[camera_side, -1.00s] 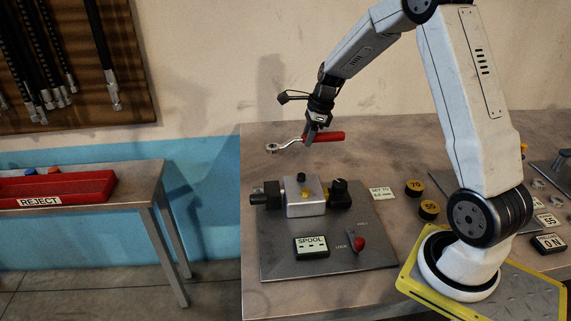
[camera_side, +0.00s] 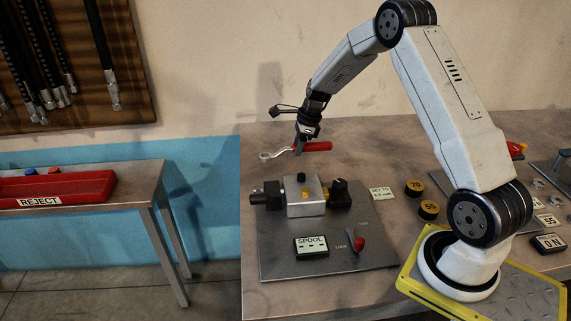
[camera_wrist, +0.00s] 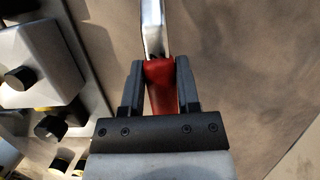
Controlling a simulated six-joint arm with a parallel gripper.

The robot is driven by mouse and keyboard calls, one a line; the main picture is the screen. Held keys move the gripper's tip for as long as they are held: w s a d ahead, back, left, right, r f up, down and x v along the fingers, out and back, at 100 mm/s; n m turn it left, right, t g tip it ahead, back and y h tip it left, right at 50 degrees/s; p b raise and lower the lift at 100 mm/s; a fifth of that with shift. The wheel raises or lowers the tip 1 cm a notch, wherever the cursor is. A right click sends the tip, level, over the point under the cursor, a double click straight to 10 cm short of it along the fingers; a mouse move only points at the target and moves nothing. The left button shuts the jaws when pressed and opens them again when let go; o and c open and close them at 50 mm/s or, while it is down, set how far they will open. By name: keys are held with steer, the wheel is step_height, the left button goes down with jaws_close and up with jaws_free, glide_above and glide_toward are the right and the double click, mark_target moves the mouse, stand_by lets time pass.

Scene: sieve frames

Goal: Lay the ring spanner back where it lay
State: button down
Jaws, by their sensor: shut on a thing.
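The ring spanner (camera_side: 318,147) has a red handle and a silver ring end that points left in the side view. My gripper (camera_side: 300,148) is shut on it, near where the red handle meets the silver shank. In the wrist view the red handle (camera_wrist: 161,88) lies between the two dark fingers of my gripper (camera_wrist: 160,75), and the silver shank runs up out of the frame. The spanner is behind the valve block in the side view, low over the back of the bench; whether it touches the bench top I cannot tell.
A grey plate (camera_side: 283,258) carries the valve block (camera_side: 306,197), a SPOOL display (camera_side: 311,247) and a red-knobbed lever (camera_side: 359,243). Black discs (camera_side: 413,188) stand to the right. A red REJECT tray (camera_side: 85,186) is on a side table. Bare bench lies behind the plate.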

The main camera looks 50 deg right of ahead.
steer(key=shift+f, duration=1.35)
steer(key=shift+f, duration=0.1)
steer(key=shift+c, duration=1.6)
jaws_free()
steer(key=v, duration=1.2)
